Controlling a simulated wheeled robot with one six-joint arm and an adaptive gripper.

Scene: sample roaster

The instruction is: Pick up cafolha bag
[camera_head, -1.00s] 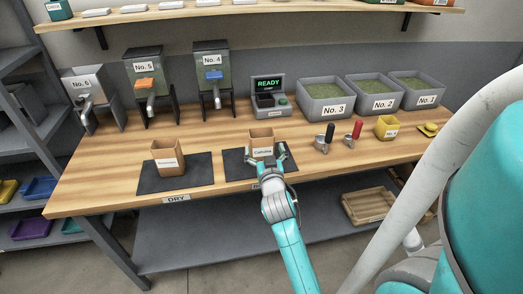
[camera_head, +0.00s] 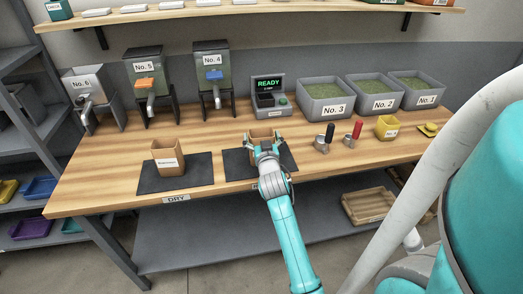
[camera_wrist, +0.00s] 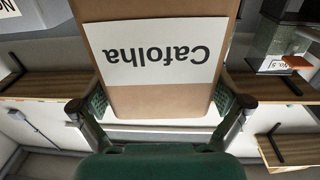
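The Cafolha bag (camera_head: 263,133) is a brown open-topped bag standing at the black mat on the right of the bench front. My gripper (camera_head: 265,152) is at its front and hides most of it in the head view. In the wrist view the bag (camera_wrist: 160,100) fills the middle, its white "Cafolha" label upside down. The two fingers of my gripper (camera_wrist: 162,108) are on either side of the bag, their green pads close against its edges. I cannot tell whether they press on it. No lift off the mat shows.
Another brown labelled bag (camera_head: 167,158) stands on the left mat (camera_head: 147,181). A scale reading READY (camera_head: 268,90) is behind the Cafolha bag. Two handled tools (camera_head: 325,143) (camera_head: 352,137) and a yellow container (camera_head: 387,126) stand to the right. Dispensers and grey bins line the back.

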